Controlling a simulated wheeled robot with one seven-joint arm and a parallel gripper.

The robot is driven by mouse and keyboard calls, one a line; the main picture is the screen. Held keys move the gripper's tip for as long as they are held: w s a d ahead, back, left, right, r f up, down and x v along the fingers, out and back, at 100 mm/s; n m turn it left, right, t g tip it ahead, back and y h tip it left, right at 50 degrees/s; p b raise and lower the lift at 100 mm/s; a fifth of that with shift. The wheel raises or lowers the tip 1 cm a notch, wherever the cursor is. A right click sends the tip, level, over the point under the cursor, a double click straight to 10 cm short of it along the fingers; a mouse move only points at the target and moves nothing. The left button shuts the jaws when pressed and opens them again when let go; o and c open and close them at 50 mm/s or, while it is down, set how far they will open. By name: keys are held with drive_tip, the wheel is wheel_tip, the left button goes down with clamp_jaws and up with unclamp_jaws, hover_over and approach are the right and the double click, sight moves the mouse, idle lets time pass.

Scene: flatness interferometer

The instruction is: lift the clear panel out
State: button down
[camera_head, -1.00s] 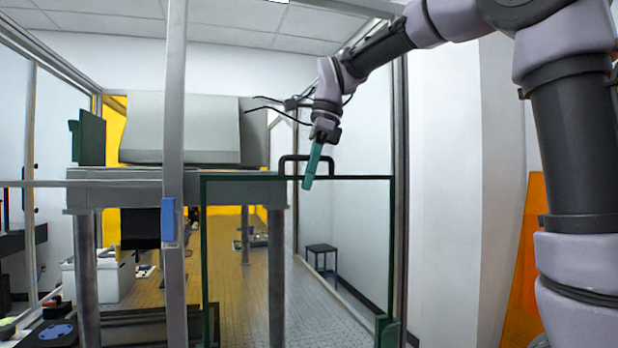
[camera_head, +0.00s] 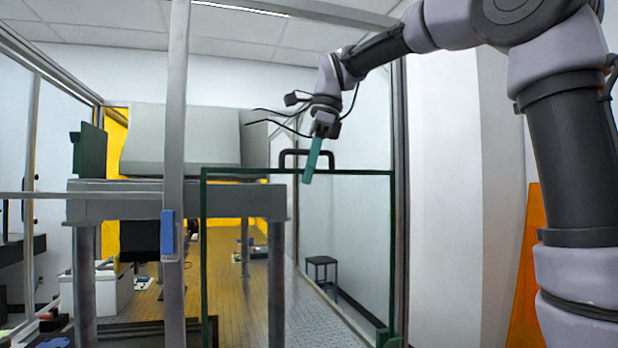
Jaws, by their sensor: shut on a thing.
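The clear panel (camera_head: 360,172) stands upright in front of me, a see-through sheet with a thin dark green frame. A black loop handle (camera_head: 290,153) rises from the middle of its top edge. My gripper (camera_head: 313,160) comes down from the upper right, with its teal fingers at the right part of the handle. It is shut on the handle; the exact contact is partly hidden by the fingers. The panel's bottom edge lies below the picture.
A grey post (camera_head: 176,90) with a blue block (camera_head: 168,235) stands just left of the panel. A second upright (camera_head: 401,220) runs close to its right edge. Behind it are a grey table (camera_head: 130,208) and a small dark stool (camera_head: 322,261). Open floor shows through the panel.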

drive_tip(key=shift+r, duration=4.85)
drive_tip(key=shift+s, duration=0.1)
drive_tip(key=s+d+r, duration=0.2)
drive_tip(key=s+d, duration=0.1)
drive_tip(key=s, duration=0.8)
drive_tip(key=shift+s+d, duration=0.15)
drive_tip(key=shift+s, duration=0.05)
